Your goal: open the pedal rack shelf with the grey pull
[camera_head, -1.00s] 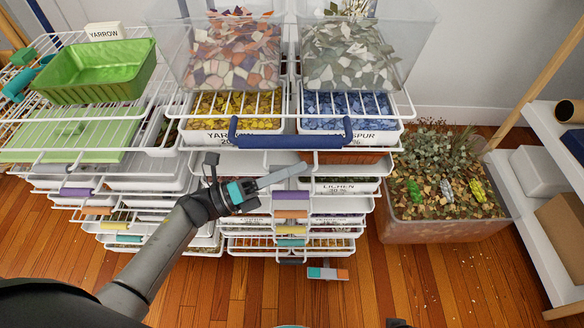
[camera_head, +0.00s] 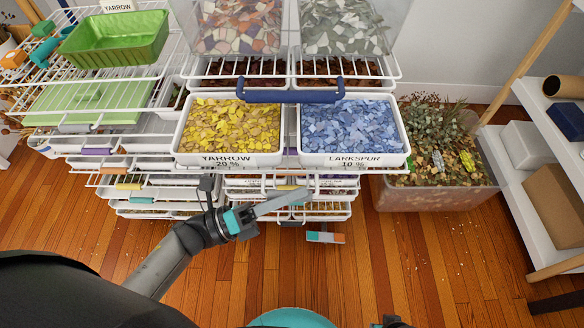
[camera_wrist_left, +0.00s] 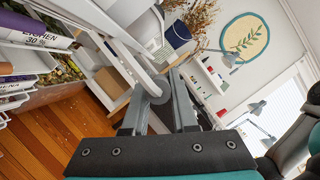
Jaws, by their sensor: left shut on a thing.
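The rack shelf (camera_head: 370,171) is drawn well out towards me. It carries a yellow-filled YARROW 20 % bin (camera_head: 228,158) and a blue-filled LARKSPUR 10 % bin (camera_head: 354,159), both upright. My left gripper (camera_head: 280,204) is at the front of this shelf, low and left of its middle. Its fingers also show in the left wrist view (camera_wrist_left: 157,98), closed around a grey piece, which looks like the grey pull. The pull is mostly hidden by the fingers.
Above is a shelf with a navy handle (camera_head: 290,96) and clear bins. Lower shelves with coloured pulls are pushed in. A planter box (camera_head: 435,197) stands right of the rack, and a white side shelf (camera_head: 535,190) farther right.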

